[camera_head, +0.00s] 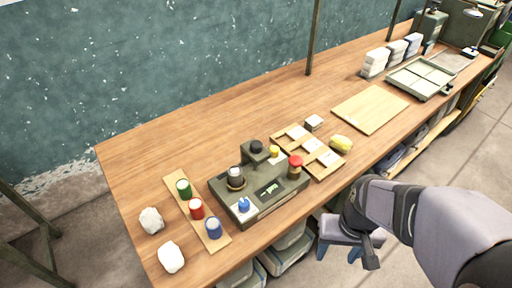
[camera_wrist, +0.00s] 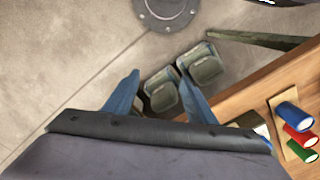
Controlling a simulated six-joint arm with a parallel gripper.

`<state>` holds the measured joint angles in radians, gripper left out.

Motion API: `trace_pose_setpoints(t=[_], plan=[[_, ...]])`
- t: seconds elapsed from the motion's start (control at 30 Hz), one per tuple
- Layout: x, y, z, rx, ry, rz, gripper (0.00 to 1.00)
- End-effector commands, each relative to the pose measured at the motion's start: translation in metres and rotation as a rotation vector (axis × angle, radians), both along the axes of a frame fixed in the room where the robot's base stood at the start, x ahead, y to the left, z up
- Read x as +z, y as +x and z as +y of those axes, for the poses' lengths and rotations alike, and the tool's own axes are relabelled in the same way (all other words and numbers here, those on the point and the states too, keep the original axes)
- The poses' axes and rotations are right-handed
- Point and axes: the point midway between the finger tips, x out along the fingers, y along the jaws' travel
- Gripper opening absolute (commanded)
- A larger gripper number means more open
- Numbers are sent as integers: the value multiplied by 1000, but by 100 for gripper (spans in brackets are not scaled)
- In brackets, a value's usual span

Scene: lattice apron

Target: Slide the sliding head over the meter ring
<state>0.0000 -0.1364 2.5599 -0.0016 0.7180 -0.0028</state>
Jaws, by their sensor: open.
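A dark green-grey meter unit (camera_head: 262,192) stands near the front edge of the table in the head view. A block with a black knob, which looks like the sliding head (camera_head: 256,149), sits at its back. My gripper (camera_head: 339,255) is open and empty beyond the front edge, right of the unit. In the wrist view, its blue fingers (camera_wrist: 160,92) are spread above the floor.
The unit carries a red-topped knob (camera_head: 295,162) and a blue knob (camera_head: 244,204). A board with green, red and blue cylinders (camera_head: 196,209) lies left. A wooden tray (camera_head: 325,168) and yellow item (camera_head: 341,143) lie right. Bins (camera_wrist: 203,66) stand below. The back left tabletop is clear.

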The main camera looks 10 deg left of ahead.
Motion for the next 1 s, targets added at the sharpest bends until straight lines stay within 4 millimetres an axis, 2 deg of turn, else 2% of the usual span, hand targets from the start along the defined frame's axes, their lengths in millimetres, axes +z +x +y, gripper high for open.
trace_pose_setpoints(t=[0.2, 0.23, 0.37, 0.57, 0.7, 0.77, 0.83, 1.0], plan=[[0, 0, 0, 0, 0, 0, 51], [0, 0, 0, 0, 0, 0, 47], [3, 0, 4, 18, 0, 0, 47], [9, -9, 27, 128, -2, 42, 47], [11, -17, 52, 250, -12, 102, 47], [16, -10, 67, 310, -17, 105, 47], [24, 7, 89, 390, -24, 92, 47], [47, 66, 151, 559, -46, -3, 47]])
